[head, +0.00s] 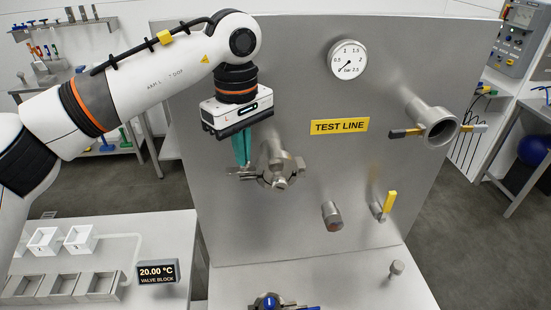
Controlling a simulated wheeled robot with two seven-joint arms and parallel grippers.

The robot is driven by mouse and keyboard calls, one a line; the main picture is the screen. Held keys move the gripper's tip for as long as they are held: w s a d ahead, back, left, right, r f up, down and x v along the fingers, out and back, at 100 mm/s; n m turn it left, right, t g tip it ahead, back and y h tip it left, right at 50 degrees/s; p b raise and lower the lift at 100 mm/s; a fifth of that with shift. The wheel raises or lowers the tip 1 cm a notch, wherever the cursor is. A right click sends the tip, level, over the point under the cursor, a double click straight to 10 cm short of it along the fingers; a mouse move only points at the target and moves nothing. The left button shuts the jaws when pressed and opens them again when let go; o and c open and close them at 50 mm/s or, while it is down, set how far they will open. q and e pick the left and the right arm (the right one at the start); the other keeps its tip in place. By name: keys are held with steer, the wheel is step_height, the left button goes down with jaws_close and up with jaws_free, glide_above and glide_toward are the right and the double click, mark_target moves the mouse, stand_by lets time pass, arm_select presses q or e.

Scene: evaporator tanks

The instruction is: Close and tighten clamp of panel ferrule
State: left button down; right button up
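A short steel ferrule (277,152) sticks out of the upright grey panel, left of the yellow TEST LINE label. A metal clamp (281,182) sits at its lower end, with parts reaching out to the left and right. Whether the clamp is closed or how tight it is cannot be made out. My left gripper (241,163) points down with its teal fingers just left of the ferrule, close to the clamp's left part. The fingers overlap in the view, so their gap and any contact are unclear. My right gripper is not in view.
A gauge (347,60), a round knob (332,215) and a yellow-handled valve (387,205) are on the panel. A blue-handled fitting (270,301) stands on the ledge below.

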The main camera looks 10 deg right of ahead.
arm_select(q)
steer(key=shift+m, duration=0.5)
steer(key=shift+m, duration=1.1)
steer(key=shift+m, duration=1.1)
steer(key=shift+p, duration=0.3)
steer(key=shift+m, duration=1.1)
